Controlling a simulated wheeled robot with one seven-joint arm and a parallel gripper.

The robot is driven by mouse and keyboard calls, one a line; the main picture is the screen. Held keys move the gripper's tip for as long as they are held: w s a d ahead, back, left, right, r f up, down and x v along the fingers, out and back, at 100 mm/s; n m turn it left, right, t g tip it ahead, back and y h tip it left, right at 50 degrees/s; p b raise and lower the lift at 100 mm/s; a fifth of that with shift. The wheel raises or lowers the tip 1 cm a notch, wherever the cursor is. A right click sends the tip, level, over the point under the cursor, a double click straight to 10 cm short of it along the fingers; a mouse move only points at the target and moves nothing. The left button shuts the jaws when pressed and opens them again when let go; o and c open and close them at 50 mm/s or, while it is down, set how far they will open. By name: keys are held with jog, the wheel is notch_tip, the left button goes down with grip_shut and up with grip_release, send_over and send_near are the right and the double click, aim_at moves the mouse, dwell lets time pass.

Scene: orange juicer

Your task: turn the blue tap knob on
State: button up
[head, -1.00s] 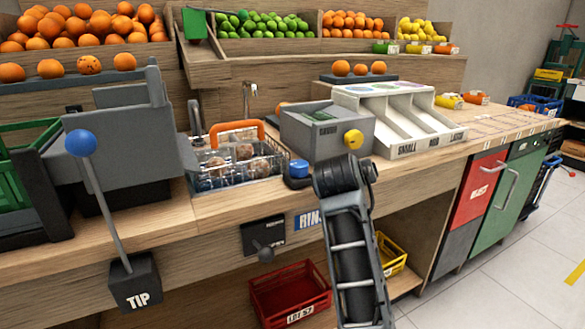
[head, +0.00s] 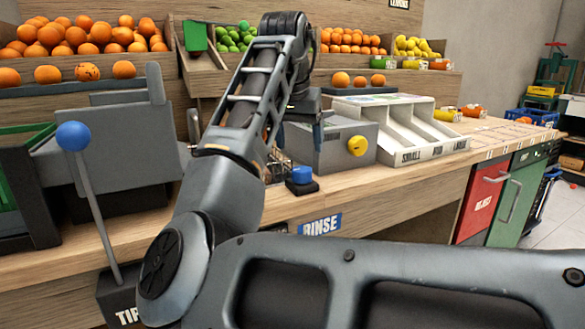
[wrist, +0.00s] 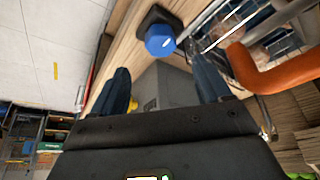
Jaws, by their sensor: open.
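The blue tap knob (head: 302,175) sits on a small dark base at the counter's front edge, above the RINSE label (head: 321,225). In the wrist view the knob (wrist: 160,41) is at the top middle, beyond the fingertips and between their lines. My gripper (head: 298,128) hangs above and behind the knob in the head view, in front of the grey box. In the wrist view my gripper (wrist: 162,85) has its two dark blue fingers spread, with nothing between them. It does not touch the knob. The tap spout is hidden behind my arm.
The grey box with a yellow knob (head: 357,146) stands right of the blue knob. The wire basket's orange handle (wrist: 275,68) is close on the right in the wrist view. A lever with a blue ball (head: 73,136) stands at left. A white sorting tray (head: 400,130) is further right.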

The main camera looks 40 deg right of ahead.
aim_at(302, 169)
jog(key=shift+b+x, duration=0.75)
jog(key=shift+x, duration=3.1)
jog(key=shift+w, duration=0.1)
jog(key=shift+c, duration=0.2)
jog(key=c, duration=1)
